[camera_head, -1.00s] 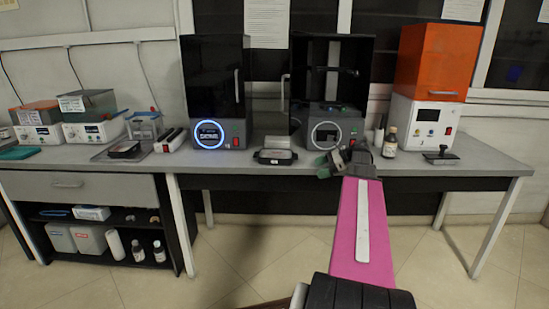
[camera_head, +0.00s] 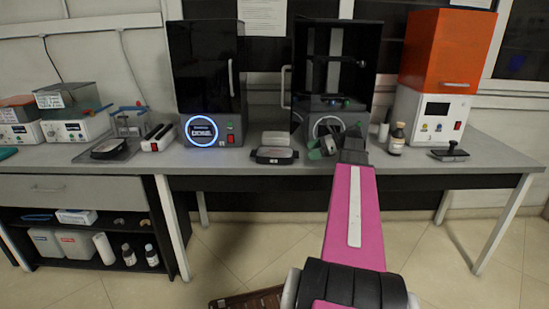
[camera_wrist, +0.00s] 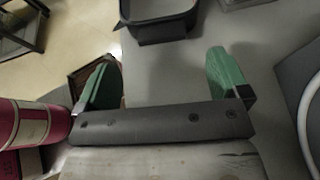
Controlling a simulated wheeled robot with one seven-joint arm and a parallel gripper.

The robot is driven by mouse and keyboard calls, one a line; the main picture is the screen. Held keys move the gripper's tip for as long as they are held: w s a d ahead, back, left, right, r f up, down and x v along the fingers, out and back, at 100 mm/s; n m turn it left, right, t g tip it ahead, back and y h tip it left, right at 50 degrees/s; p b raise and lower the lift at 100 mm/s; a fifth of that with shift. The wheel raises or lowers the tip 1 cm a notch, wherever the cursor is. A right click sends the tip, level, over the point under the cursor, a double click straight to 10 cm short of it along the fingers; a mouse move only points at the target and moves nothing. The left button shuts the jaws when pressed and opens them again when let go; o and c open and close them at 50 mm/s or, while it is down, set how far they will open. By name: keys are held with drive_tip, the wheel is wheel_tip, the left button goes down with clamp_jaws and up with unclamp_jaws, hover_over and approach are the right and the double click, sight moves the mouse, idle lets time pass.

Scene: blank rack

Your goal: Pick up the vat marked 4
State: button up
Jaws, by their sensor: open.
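A small dark vat (camera_head: 275,156) with a light block behind it sits on the bench between the two printers. No number can be read on it, so I cannot tell whether it is the vat marked 4. A dark tray-like vat shows at the top of the wrist view (camera_wrist: 160,25), ahead of my gripper and apart from it. Another dark vat (camera_head: 108,149) lies on a mat at the left. My gripper (camera_wrist: 160,68) has green fingers spread wide with nothing between them. In the head view it is over the bench before the open printer, right of the small vat.
A closed black printer (camera_head: 208,80) with a lit ring stands behind left; an open printer (camera_head: 335,75) stands behind my gripper. A brown bottle (camera_head: 396,138) and an orange-topped machine (camera_head: 446,60) stand at the right. Some bare bench (camera_head: 225,158) lies left of the small vat.

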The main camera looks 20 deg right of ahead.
sight(297, 154)
drive_tip(key=x, duration=0.6)
drive_tip(key=shift+w+a+r, duration=0.15)
drive_tip(key=shift+w+a, duration=0.05)
drive_tip(key=shift+a, duration=0.1)
drive_tip(key=c, duration=1.2)
